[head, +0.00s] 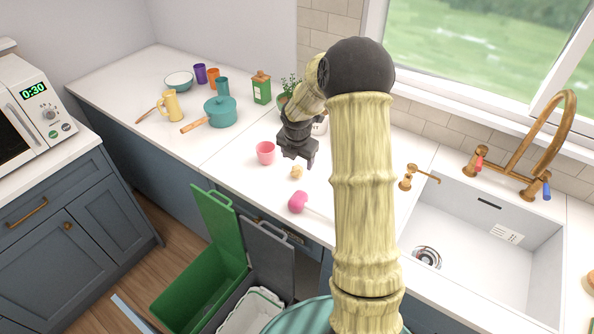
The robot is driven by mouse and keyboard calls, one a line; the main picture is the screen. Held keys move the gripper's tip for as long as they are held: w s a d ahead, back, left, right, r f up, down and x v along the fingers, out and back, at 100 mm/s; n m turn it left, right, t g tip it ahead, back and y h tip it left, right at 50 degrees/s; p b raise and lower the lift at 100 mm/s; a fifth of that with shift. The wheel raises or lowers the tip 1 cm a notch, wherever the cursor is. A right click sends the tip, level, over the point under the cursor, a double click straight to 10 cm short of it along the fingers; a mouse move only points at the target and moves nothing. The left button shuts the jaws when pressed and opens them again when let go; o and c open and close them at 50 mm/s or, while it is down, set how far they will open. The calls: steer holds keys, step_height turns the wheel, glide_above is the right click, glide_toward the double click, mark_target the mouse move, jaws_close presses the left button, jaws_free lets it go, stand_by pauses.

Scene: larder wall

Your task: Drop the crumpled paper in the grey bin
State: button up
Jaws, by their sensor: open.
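A small crumpled pale-yellow ball, which looks like the crumpled paper (297,172), lies on the white counter near its front edge. My gripper (297,161) is dark and points down just above and behind the ball. It is open, and nothing shows between its fingers. I cannot tell the exact gap between fingers and ball. The grey bin (267,249) stands below the counter front with its grey lid raised. A white liner (252,310) shows inside it. My arm hides part of the counter to the right.
A green bin (185,297) with a raised green lid (219,225) stands left of the grey one. A pink cup (265,153) is left of my gripper. A pink-headed utensil (299,202) lies in front. A teal pot (220,111) is further left, a sink (480,250) right.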

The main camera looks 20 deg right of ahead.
mark_target(297, 168)
steer(key=shift+x, duration=1.5)
steer(key=shift+w+p+x, duration=0.15)
steer(key=shift+p+x, duration=0.35)
steer(key=shift+x, duration=0.8)
steer(key=shift+w+p+x, duration=0.2)
steer(key=shift+p+x, duration=0.3)
steer(key=shift+x, duration=0.8)
steer(key=shift+r, duration=0.1)
steer(key=shift+c, duration=0.5)
steer(key=c, duration=0.9)
steer(key=shift+c, duration=0.6)
